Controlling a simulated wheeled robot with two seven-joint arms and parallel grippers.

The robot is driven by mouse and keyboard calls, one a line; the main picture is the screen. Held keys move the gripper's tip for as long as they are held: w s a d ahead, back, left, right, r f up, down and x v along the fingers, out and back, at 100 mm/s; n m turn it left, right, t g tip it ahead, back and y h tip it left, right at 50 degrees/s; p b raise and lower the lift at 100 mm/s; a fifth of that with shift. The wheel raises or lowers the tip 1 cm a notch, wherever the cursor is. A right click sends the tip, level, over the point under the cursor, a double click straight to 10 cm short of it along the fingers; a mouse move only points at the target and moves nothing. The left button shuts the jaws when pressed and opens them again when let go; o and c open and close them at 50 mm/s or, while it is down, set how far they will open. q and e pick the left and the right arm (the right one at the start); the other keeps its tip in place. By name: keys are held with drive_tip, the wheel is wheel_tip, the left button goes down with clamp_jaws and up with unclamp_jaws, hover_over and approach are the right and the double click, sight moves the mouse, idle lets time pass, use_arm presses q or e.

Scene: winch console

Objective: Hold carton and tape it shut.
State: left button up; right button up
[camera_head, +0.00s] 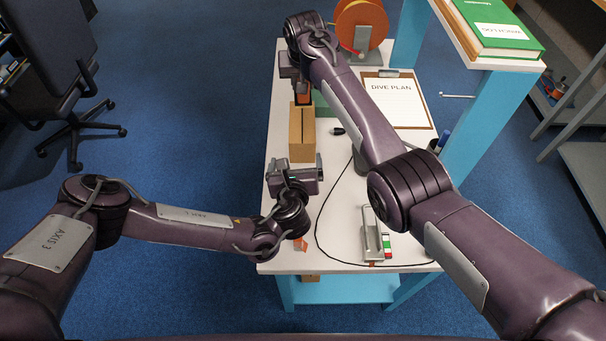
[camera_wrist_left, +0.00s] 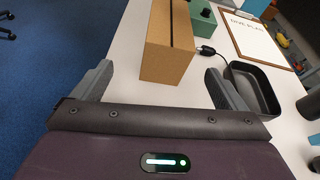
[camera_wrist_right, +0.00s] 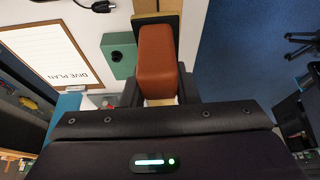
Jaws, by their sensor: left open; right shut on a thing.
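The brown carton (camera_head: 302,153) stands on the white table. A dark line runs along its top in the left wrist view (camera_wrist_left: 168,62). My left gripper (camera_head: 305,174) is open and empty at the carton's near end. In the left wrist view its fingers (camera_wrist_left: 160,85) are apart, with the carton just ahead between them. My right gripper (camera_head: 303,88) is at the carton's far end, shut on an orange-brown block-shaped tool (camera_wrist_right: 156,62), perhaps the tape dispenser. The tool's dark end is over or against the carton (camera_wrist_right: 150,6); contact cannot be told.
A green box (camera_wrist_right: 119,55) stands beside the carton. The dive plan clipboard (camera_head: 397,100) lies to the right and an orange reel (camera_head: 360,25) stands behind. A black tray (camera_wrist_left: 252,88), a metal holder (camera_head: 372,232) and a loose cable (camera_head: 318,222) occupy the right side.

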sight(302, 154)
use_arm(q)
drive_tip(key=shift+s+d+f+m+g, duration=0.15)
drive_tip(key=shift+s+d+f+m, duration=0.1)
drive_tip(key=shift+s+d+f, duration=0.25)
drive_tip(key=shift+s+d+f+m+g, duration=0.15)
drive_tip(key=shift+s+d+f+m, duration=0.1)
drive_tip(key=shift+s, duration=0.35)
drive_tip(key=shift+d+f, duration=0.1)
drive_tip(key=shift+f, duration=0.1)
drive_tip(key=x, duration=1.1)
drive_tip(key=shift+w+f, duration=0.2)
drive_tip(key=shift+w, duration=0.1)
drive_tip(key=c, duration=1.2)
drive_tip(key=shift+o, duration=0.2)
